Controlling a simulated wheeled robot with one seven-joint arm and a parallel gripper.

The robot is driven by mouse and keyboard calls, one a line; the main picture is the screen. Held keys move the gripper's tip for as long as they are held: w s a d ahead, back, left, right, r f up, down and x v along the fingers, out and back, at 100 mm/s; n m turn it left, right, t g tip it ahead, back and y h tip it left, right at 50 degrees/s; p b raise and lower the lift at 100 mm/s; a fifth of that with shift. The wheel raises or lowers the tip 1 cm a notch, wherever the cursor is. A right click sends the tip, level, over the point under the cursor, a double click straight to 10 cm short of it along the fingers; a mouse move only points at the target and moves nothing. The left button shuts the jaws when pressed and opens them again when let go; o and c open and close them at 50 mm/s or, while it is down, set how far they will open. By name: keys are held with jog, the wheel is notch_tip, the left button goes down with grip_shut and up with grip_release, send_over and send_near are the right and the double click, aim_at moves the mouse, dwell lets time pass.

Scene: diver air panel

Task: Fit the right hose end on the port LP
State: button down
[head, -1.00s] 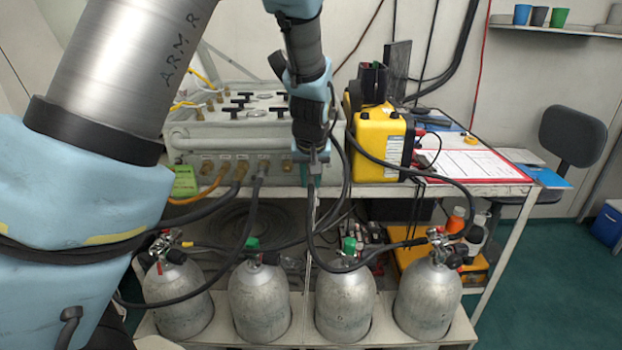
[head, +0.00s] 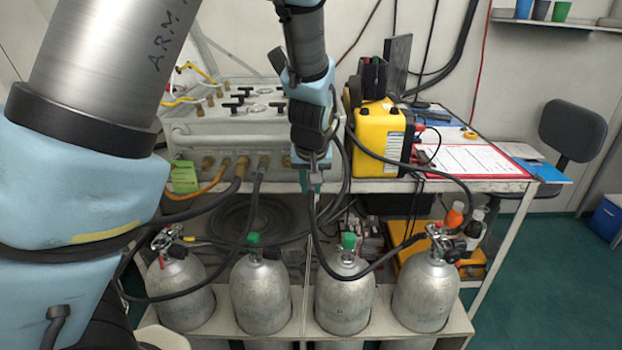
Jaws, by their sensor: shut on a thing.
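The grey air panel (head: 225,128) stands on the bench, with a row of brass ports (head: 264,161) along its lower front. The port labels are too small to read, so I cannot tell which port is LP. My gripper (head: 312,188) points down at the right end of the panel's front. It is shut on a hose end, mostly hidden between the fingers. The black hose (head: 318,235) hangs below it, loops down and rises to the valve of the rightmost cylinder (head: 426,290). The held end appears apart from the ports.
Black hoses (head: 247,215) and an orange hose run from the panel's left ports. Several grey cylinders (head: 258,295) stand in a rack below. A yellow case (head: 381,140) stands right of my gripper, with a clipboard (head: 470,160) beyond. My wrist hides the panel's right end.

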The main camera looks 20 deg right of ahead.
jog(key=shift+s+a, duration=0.15)
jog(key=shift+s, duration=0.15)
jog(key=a+p, duration=0.2)
jog(key=a, duration=0.5)
jog(key=w+d+p, duration=0.3)
jog(key=w, duration=0.5)
jog(key=shift+d+r+g, duration=0.2)
jog(key=shift+d+g, duration=0.05)
jog(key=shift+g, duration=0.05)
dwell(0.4)
jog(key=shift+w+d+r+p, duration=0.1)
jog(key=shift+w+d+p, duration=0.25)
jog(key=shift+w, duration=0.35)
jog(key=shift+w+d+p, duration=0.3)
jog(key=shift+w, duration=0.35)
dwell(1.0)
jog(key=c, duration=1)
grip_release()
jog(key=o, duration=0.4)
jog(key=shift+s, duration=0.1)
jog(key=shift+c, duration=0.2)
